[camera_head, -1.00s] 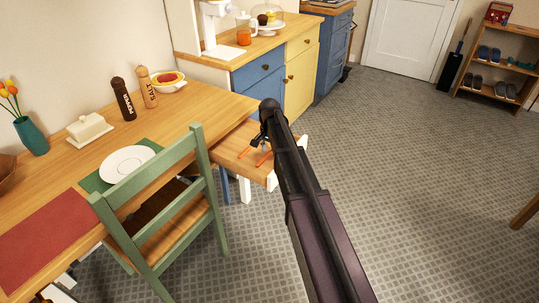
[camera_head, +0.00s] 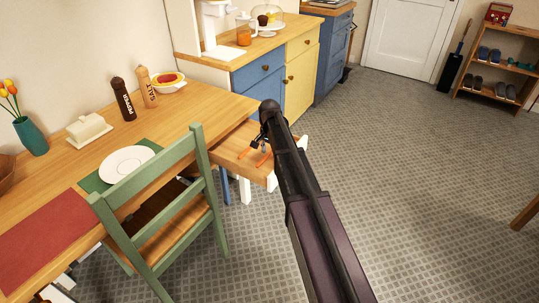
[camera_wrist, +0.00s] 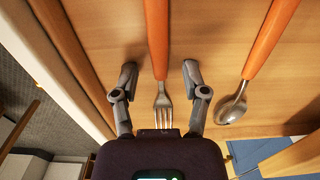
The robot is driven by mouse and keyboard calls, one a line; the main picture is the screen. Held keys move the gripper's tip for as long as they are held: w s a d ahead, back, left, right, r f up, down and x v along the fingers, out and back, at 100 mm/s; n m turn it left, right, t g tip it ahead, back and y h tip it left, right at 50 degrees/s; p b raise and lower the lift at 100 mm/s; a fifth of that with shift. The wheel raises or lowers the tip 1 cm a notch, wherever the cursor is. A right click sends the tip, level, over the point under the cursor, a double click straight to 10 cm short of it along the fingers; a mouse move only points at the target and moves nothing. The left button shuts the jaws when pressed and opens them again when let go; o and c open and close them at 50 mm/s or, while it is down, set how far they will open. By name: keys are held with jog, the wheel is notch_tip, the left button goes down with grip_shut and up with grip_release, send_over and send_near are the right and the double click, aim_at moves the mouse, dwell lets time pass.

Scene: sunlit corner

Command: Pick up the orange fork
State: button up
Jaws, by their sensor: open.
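The orange fork (camera_wrist: 158,45) has an orange handle and metal tines. In the wrist view it lies on a wooden surface, with its tines toward my gripper's body. My gripper (camera_wrist: 160,75) is open, with one finger on each side of the fork and a gap to it on both sides. In the head view my gripper (camera_head: 262,146) is over the small wooden stool or drawer-like surface (camera_head: 228,155) beside the table. Small orange handles show there, but I cannot tell which is the fork.
A spoon with an orange handle (camera_wrist: 268,45) lies right of the fork. A raised wooden edge (camera_wrist: 75,60) runs along the left. The green chair (camera_head: 160,200) and dining table (camera_head: 190,108) stand close by. Open floor (camera_head: 420,170) lies to the right.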

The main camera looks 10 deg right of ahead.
aim_at(270, 153)
dwell(0.3)
grip_shut()
jog(key=shift+r, duration=0.2)
notch_tip(270, 153, up, 10)
jog(key=p, duration=1)
dwell(0.8)
